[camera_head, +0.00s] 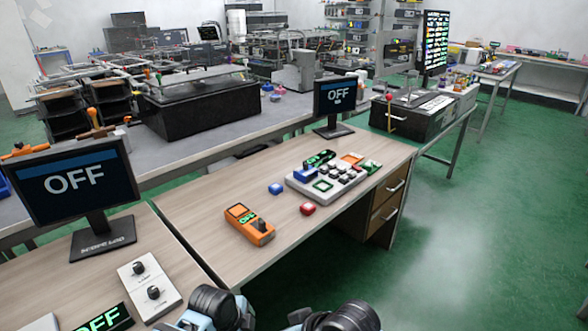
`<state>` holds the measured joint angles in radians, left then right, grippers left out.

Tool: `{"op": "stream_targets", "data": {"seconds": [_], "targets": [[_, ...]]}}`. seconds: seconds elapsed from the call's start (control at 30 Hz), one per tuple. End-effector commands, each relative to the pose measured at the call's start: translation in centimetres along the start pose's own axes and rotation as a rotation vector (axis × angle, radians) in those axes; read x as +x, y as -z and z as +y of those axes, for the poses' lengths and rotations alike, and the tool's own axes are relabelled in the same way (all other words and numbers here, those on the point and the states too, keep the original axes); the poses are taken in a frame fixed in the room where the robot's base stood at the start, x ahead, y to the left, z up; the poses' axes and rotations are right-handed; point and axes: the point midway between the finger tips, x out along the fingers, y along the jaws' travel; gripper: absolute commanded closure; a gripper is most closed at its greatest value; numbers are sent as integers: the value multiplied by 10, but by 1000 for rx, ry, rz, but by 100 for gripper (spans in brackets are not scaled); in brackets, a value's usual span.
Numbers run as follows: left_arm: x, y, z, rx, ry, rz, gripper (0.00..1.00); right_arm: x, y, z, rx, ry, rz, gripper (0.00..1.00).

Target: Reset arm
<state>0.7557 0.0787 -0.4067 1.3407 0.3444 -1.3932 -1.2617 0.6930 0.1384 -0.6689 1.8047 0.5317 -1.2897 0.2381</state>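No gripper fingers are visible in the head view, so neither gripper's opening shows. Nothing is seen held. The wooden desk (200,205) lies ahead of the arm parts. On it are an orange device (250,222) with a green display and a dark knob, a grey button panel (325,185), a blue button (275,188) and a red button (308,209).
A large monitor (75,180) and a smaller monitor (335,98) both read OFF. A white two-knob panel (149,288) and a green OFF display (103,319) are at lower left. Drawers (388,205) are under the desk's right end. Green floor (490,220) is open at right.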

Motion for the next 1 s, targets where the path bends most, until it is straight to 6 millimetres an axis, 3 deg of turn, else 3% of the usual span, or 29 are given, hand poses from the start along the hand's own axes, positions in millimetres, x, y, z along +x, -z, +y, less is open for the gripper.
{"op": "stream_targets", "data": {"seconds": [0.03,0.2,0.47,0.67,1.0], "targets": [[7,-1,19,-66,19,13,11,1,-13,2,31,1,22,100],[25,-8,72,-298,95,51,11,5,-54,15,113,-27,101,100],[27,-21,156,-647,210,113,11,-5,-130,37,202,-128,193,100],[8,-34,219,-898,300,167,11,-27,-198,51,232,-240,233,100],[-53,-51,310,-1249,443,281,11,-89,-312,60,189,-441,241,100]]}}
